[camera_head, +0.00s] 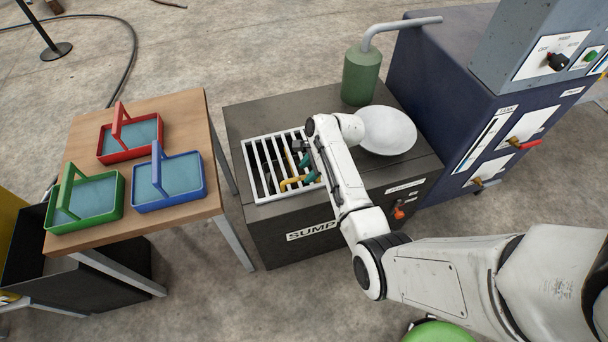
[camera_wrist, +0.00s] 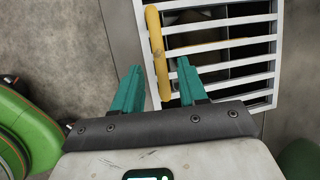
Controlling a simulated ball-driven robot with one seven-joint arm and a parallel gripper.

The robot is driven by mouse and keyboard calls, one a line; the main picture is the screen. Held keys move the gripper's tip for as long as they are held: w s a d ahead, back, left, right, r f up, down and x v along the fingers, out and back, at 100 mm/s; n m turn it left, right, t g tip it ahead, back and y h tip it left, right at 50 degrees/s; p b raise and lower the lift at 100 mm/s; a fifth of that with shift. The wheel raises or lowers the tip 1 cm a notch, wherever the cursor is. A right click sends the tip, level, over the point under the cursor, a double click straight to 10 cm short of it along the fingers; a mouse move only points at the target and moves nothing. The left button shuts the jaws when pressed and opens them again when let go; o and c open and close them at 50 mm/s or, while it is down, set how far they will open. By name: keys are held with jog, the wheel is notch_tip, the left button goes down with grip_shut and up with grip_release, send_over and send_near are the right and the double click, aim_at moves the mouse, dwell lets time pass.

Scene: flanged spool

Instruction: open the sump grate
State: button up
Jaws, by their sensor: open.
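The sump grate (camera_head: 248,170) is a white barred frame lying flat in the top of the dark sump box (camera_head: 270,245). It also shows in the wrist view (camera_wrist: 272,50). A yellow bar handle (camera_head: 289,184) is on the grate's near side. In the wrist view the handle (camera_wrist: 156,50) runs up the picture along one edge of the grate. My gripper (camera_head: 303,168) is over the grate's right part, its teal fingers open. In the wrist view the handle's lower end appears between the open fingers (camera_wrist: 159,66); I cannot tell how deep it sits. My wrist hides the grate's right edge.
A white dome (camera_head: 388,131) and a green canister with a grey pipe (camera_head: 361,75) stand on the box top. A blue cabinet (camera_head: 440,85) stands right. A wooden table (camera_head: 180,108) with red, green and blue trays stands left. An orange-red knob (camera_head: 398,213) is on the box front.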

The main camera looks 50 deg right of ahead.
jog(key=shift+x, duration=1.35)
grip_shut()
